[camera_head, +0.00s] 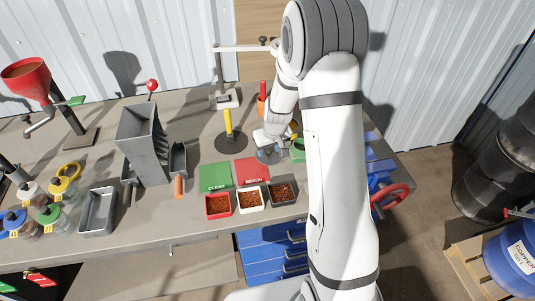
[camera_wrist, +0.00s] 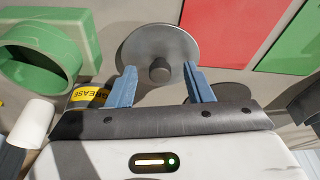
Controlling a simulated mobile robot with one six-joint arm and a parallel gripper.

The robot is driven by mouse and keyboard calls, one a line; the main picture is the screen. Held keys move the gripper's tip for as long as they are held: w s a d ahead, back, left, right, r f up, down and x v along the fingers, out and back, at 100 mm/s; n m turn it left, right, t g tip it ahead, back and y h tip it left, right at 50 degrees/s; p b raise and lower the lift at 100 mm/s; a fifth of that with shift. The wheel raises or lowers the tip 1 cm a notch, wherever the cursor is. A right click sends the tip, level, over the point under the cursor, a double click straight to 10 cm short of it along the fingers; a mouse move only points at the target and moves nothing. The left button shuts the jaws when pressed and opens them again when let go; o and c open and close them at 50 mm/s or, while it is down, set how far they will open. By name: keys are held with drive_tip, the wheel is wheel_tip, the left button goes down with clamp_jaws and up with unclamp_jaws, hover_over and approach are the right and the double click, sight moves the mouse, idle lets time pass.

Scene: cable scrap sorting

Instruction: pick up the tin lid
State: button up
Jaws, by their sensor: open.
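The tin lid is a grey round disc (camera_wrist: 158,48) with a darker knob in its middle, lying flat in the wrist view. My gripper (camera_wrist: 160,72) is open, with its two blue fingers spread on either side of the knob at the lid's near edge. I cannot tell whether the fingers touch the lid. In the head view my gripper (camera_head: 268,152) is low over the bench beside the red mat, and the lid cannot be told apart from it clearly. A tin with a yellow GREASE label (camera_wrist: 88,97) stands left of the fingers in the wrist view, partly hidden by my gripper.
A green ring-shaped thing (camera_wrist: 45,50) stands close left of the lid. A red mat (camera_wrist: 221,30) and a green mat (camera_wrist: 292,45) lie to its right. In the head view, small scrap trays (camera_head: 250,197) line the bench front, and a grey chute (camera_head: 143,140) stands left.

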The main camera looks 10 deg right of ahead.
drive_tip(key=shift+f, duration=0.1)
clamp_jaws()
idle(0.5)
